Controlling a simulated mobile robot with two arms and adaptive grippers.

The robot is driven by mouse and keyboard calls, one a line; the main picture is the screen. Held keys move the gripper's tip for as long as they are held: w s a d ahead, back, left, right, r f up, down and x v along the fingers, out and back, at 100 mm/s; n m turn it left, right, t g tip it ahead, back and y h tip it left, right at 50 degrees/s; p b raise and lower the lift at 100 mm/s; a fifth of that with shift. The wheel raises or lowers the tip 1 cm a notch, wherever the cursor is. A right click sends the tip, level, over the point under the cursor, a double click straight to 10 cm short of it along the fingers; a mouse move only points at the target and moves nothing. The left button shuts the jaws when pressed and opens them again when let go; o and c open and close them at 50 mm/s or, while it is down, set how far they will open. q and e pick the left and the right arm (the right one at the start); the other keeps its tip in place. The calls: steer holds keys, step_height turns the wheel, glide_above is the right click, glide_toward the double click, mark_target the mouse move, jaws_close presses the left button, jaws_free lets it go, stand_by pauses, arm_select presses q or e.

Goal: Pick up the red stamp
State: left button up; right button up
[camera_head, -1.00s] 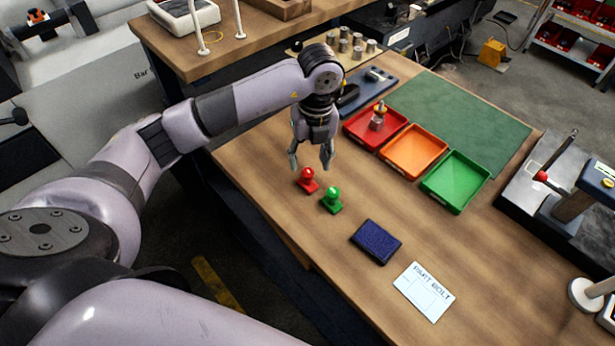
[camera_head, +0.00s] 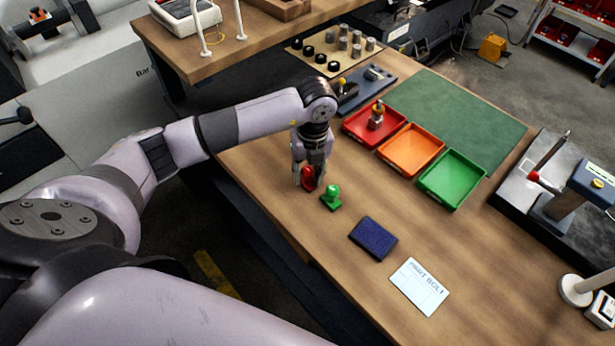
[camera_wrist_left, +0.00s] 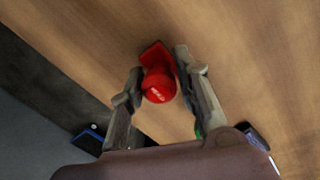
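The red stamp (camera_head: 308,178) stands on the wooden table near its left edge. My left gripper (camera_head: 309,180) is lowered around it. In the left wrist view the red stamp (camera_wrist_left: 158,80) lies between the two fingers of my left gripper (camera_wrist_left: 160,82). The fingers are apart, with a small gap visible beside the stamp's knob, so it looks open around the stamp. The green stamp (camera_head: 331,197) stands just right of the gripper. My right gripper is not in view.
A dark blue ink pad (camera_head: 373,238) and a white card (camera_head: 419,286) lie to the front right. Red (camera_head: 360,135), orange (camera_head: 384,157) and green (camera_head: 425,187) trays stand behind, before a green mat (camera_head: 470,120). The table between stamps and trays is clear.

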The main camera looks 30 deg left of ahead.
mark_target(308, 169)
arm_select(q)
jaws_close()
steer(key=shift+r, duration=0.1)
steer(key=shift+w+r, duration=0.1)
steer(key=shift+r, duration=0.4)
step_height(308, 169, up, 8)
steer(key=b, duration=0.2)
steer(key=shift+b, duration=0.35)
step_height(308, 169, up, 11)
steer(key=shift+p, duration=0.3)
